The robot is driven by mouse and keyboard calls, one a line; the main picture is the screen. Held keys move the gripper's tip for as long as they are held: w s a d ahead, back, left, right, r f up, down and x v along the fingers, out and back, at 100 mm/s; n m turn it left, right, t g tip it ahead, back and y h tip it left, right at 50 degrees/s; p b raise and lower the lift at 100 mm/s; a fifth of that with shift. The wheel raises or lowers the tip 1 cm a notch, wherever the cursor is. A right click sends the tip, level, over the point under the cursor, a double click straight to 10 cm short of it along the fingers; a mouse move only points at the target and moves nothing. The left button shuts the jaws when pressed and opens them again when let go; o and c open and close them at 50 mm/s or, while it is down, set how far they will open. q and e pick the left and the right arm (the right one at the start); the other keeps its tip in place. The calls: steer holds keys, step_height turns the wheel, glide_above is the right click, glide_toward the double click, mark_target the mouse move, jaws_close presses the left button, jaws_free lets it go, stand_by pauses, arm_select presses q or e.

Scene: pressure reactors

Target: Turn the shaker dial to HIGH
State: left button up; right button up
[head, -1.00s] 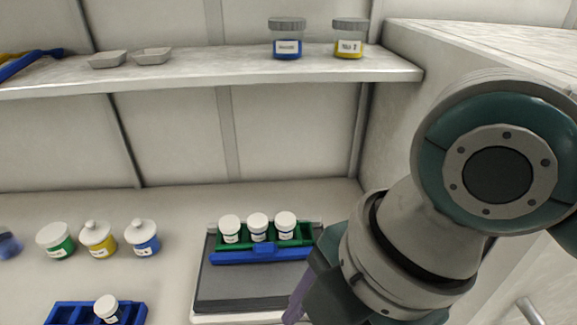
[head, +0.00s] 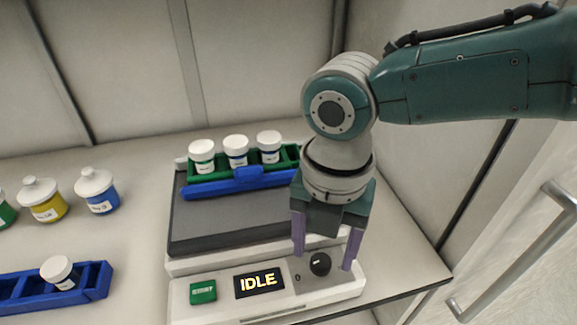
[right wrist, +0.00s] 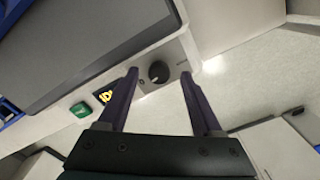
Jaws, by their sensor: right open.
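The shaker (head: 230,225) stands on the bench with a dark platform and a white front panel. Its round black dial (head: 320,263) sits at the right of the panel, with a small 0 mark to its left. The display (head: 259,282) reads IDLE, and a green button (head: 203,291) is left of it. My right gripper (head: 326,262) is open, pointing down, with one purple finger on each side of the dial. In the right wrist view the dial (right wrist: 159,72) shows between and just beyond the open fingertips (right wrist: 158,75); I see no contact. My left gripper is not in view.
A green and blue rack (head: 240,178) with white-capped vials sits at the back of the shaker. A blue rack (head: 50,287) with one vial and several jars (head: 97,190) are at the left. A bar handle (head: 510,250) is at the right, beyond the bench edge.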

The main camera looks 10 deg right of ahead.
steer(key=shift+f, duration=0.7)
jaws_close()
